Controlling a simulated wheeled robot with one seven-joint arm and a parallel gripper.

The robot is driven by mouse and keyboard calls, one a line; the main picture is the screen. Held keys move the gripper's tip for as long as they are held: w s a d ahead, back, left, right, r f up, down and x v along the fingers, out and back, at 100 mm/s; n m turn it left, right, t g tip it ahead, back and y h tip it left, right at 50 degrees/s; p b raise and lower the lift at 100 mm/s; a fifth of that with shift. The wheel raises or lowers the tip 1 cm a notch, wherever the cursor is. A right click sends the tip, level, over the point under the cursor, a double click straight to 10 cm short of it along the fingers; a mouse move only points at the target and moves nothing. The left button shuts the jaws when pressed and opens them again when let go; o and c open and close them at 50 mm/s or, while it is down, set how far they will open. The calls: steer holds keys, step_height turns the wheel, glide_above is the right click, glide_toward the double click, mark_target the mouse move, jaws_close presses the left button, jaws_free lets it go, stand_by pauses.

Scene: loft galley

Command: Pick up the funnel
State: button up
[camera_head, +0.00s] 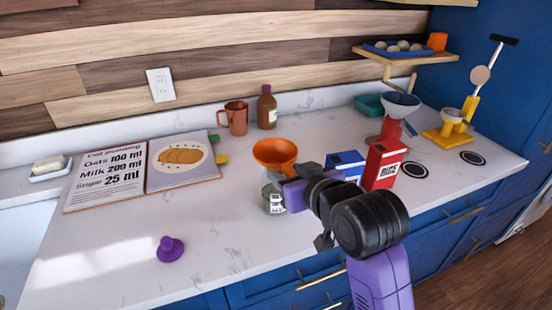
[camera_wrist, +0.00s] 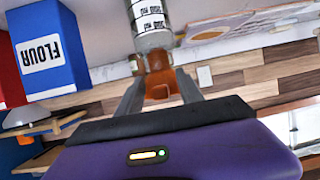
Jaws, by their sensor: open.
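An orange funnel (camera_head: 275,151) sits upright in the mouth of a clear glass jar (camera_head: 272,196) with a printed label. My gripper (camera_head: 285,180) is at the right side of the funnel and jar, partly covering both. In the upside-down wrist view, the jar (camera_wrist: 150,18) is at the top and the orange funnel (camera_wrist: 158,84) shows between the two grey fingers of my gripper (camera_wrist: 160,76). The fingers are apart, with a gap beside the funnel. I cannot tell whether either finger touches it.
A blue flour box (camera_head: 345,163) and a red rice box (camera_head: 384,165) stand close right of my gripper. A copper mug (camera_head: 235,117) and brown bottle (camera_head: 267,107) are behind. A purple brimmed piece (camera_head: 170,249) lies front left; the counter around it is clear.

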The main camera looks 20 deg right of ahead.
steer(key=shift+c, duration=0.4)
jaws_close()
steer(key=shift+r, duration=0.1)
